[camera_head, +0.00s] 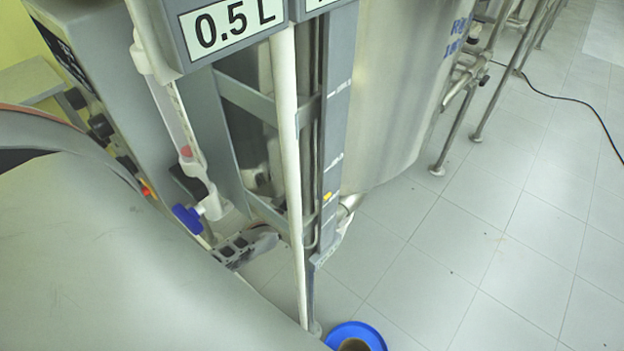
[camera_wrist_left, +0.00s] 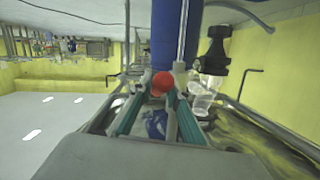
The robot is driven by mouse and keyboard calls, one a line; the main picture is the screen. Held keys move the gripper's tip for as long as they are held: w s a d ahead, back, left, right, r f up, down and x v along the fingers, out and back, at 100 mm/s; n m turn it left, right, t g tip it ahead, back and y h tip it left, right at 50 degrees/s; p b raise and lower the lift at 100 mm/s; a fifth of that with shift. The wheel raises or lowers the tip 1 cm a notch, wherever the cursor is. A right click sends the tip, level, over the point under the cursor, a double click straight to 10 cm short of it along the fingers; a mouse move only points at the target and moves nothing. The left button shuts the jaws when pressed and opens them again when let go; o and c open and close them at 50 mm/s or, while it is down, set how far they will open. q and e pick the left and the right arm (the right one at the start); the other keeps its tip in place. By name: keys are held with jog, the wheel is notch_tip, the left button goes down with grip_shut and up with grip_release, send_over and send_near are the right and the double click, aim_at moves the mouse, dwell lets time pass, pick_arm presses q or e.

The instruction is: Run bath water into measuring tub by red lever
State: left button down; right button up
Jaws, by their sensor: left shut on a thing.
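In the left wrist view, a round red piece (camera_wrist_left: 162,82), which looks like the end of the red lever, sits between the fingertips of my left gripper (camera_wrist_left: 159,92). The teal fingers are closed in on it from both sides. The lever's shaft and valve body are hidden there. In the head view, a small red part (camera_head: 186,152) shows on a white fitting, with a blue handle (camera_head: 187,218) below it. I see no water. My right gripper is not in view.
A white vertical pipe (camera_head: 288,140) and a grey marked column (camera_head: 335,110) stand beneath a "0.5 L" sign (camera_head: 233,24). A large steel tank (camera_head: 400,90) is behind. The tiled floor (camera_head: 480,250) at right is mostly clear, with a black cable (camera_head: 565,98).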

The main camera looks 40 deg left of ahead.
pick_arm(q)
jog(key=shift+f, duration=0.1)
jog(key=c, duration=1.9)
grip_release()
jog(key=shift+s, duration=0.1)
jog(key=v, duration=1.2)
jog(key=shift+c, duration=0.4)
